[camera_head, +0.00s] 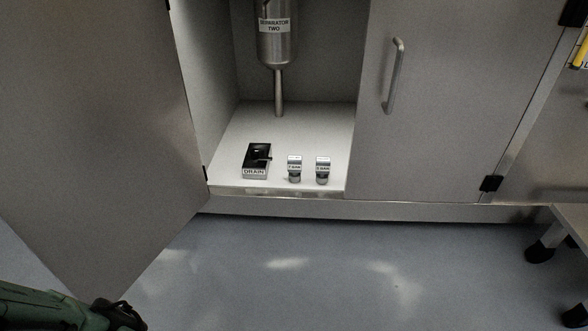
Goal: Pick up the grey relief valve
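Two small grey fittings with white labels stand upright side by side on the white cabinet floor, near its front edge. The left fitting (294,169) and the right fitting (323,170) look much alike, and their labels seem to end in "BAR", with numbers too small to read surely. I cannot tell which one is the grey relief valve. My gripper (121,317) seems to be the black end of my green arm in the lower left corner. It is outside the cabinet, far from both fittings, partly cut off by the frame, and its fingers are not clear.
A black block labelled DRAIN (257,160) stands left of the fittings. A steel vessel (277,45) hangs above, its pipe reaching down behind them. The open left door (95,120) stands between my arm and the opening; the right door (440,110) is closed. The floor in front is clear.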

